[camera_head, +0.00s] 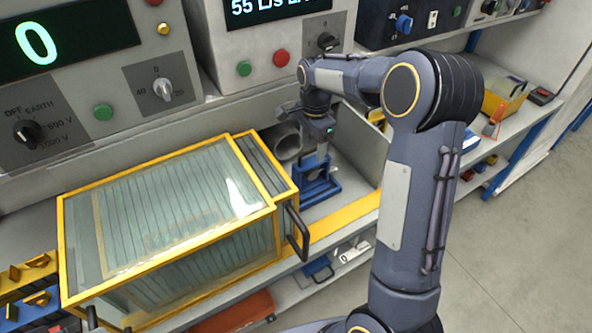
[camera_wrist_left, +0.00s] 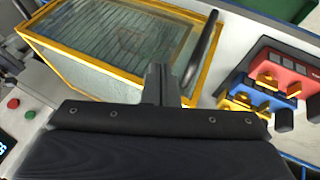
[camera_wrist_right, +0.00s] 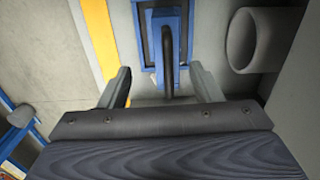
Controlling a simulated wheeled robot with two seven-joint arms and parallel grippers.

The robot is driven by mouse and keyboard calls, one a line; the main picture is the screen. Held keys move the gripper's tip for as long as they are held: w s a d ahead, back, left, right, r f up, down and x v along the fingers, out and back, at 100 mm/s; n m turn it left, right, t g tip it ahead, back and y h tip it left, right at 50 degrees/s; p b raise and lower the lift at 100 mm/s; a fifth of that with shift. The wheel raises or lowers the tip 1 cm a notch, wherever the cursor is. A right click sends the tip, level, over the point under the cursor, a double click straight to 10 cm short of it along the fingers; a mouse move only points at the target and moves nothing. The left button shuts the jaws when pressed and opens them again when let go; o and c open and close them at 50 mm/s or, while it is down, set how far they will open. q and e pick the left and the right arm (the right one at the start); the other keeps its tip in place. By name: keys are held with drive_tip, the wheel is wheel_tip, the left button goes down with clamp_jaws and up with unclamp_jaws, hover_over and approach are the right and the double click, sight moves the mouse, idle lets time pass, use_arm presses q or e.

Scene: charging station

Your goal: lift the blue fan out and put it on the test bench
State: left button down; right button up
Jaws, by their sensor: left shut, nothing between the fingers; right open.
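The blue fan (camera_head: 320,190), a blue frame with a dark handle, stands in a bay right of the yellow-framed glass case. In the right wrist view the blue fan (camera_wrist_right: 144,45) lies ahead, its dark handle reaching down between my fingers. My right gripper (camera_wrist_right: 160,76) is open, one finger on each side of that handle, apart from it. In the head view my right gripper (camera_head: 319,152) is above the fan and hides part of it. My left gripper (camera_wrist_left: 160,84) is shut and empty near the glass case (camera_wrist_left: 75,68). I cannot tell which surface is the test bench.
A grey pipe (camera_wrist_right: 253,40) opens beside the fan. The glass case (camera_head: 160,240) has a dark handle (camera_head: 297,232) near the bay. A yellow strip (camera_head: 345,228) edges the shelf. Metering consoles (camera_head: 270,50) stand behind.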

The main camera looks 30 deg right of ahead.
sight(309, 162)
drive_tip(key=shift+w+f, duration=0.2)
drive_tip(key=shift+f, duration=0.3)
drive_tip(key=f, duration=0.2)
drive_tip(key=f+p, duration=0.1)
drive_tip(key=f, duration=0.1)
drive_tip(key=f+p, duration=0.1)
drive_tip(key=f, duration=0.2)
drive_tip(key=shift+w+a, duration=0.15)
drive_tip(key=shift+w, duration=0.15)
drive_tip(key=shift+c, duration=0.2)
clamp_jaws()
